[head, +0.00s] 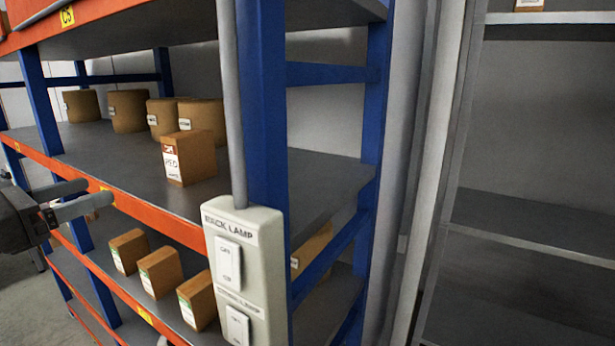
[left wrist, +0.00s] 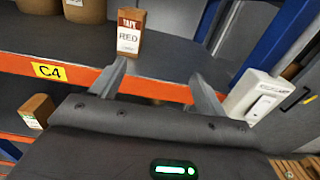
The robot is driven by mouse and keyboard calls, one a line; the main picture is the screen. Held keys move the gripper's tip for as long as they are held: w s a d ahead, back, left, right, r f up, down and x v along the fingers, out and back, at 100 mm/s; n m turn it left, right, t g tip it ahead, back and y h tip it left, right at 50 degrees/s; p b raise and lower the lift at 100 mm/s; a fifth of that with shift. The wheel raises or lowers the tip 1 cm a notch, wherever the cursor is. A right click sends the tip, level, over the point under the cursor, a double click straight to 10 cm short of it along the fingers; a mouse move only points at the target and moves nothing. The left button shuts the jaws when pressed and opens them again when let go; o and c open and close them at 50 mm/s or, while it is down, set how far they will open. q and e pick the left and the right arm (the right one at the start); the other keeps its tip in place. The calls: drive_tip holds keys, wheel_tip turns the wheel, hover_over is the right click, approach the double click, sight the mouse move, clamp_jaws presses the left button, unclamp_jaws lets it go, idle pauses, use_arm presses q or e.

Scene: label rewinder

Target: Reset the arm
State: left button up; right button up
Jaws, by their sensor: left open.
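My left gripper (head: 68,200) comes in from the left in the head view, in front of the orange shelf beam. Its two fingers are apart and hold nothing. In the left wrist view the gripper (left wrist: 158,85) points towards the shelf edge, with a box labelled TAPE RED (left wrist: 130,32) beyond the fingertips. That red-labelled box (head: 189,158) stands upright on the middle shelf in the head view, apart from the gripper. My right gripper is not in view.
A rack lamp switch box (head: 245,270) is fixed to the blue post (head: 262,100); it also shows in the left wrist view (left wrist: 257,95). Several brown rolls (head: 128,110) stand on the middle shelf (head: 110,150). Small boxes (head: 160,272) stand below.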

use_arm(q)
drive_tip(key=w+d+f+n+t+y, duration=0.1)
drive_tip(key=w+d+f+n+y, duration=0.15)
drive_tip(key=f+n, duration=0.85)
drive_tip(key=w+d+f+n+y, duration=0.1)
drive_tip(key=w+f+n+y, duration=0.15)
drive_tip(key=f+n, duration=0.85)
drive_tip(key=s+f+n+g+y, duration=0.2)
drive_tip(key=s+f+n, duration=0.1)
drive_tip(key=f, duration=0.4)
drive_tip(key=s+f+n+g+y, duration=0.1)
drive_tip(key=s+f+n+y, duration=0.15)
drive_tip(key=f, duration=0.55)
drive_tip(key=s+d+f+n+g, duration=0.3)
drive_tip(key=s+f+n+g, duration=0.25)
drive_tip(key=s+f, duration=0.5)
drive_tip(key=s+d+f+n+g, duration=0.3)
drive_tip(key=s+f+n+g, duration=0.3)
drive_tip(key=s, duration=0.7)
wheel_tip(320, 180, down, 28)
drive_tip(key=r, duration=0.1)
drive_tip(key=s+a+f, duration=0.3)
drive_tip(key=s+f, duration=1.2)
drive_tip(key=s, duration=0.1)
drive_tip(key=shift+s+a+f+n+g, duration=0.15)
drive_tip(key=shift+s+f+n+g, duration=0.05)
drive_tip(key=shift+s+n+g, duration=0.2)
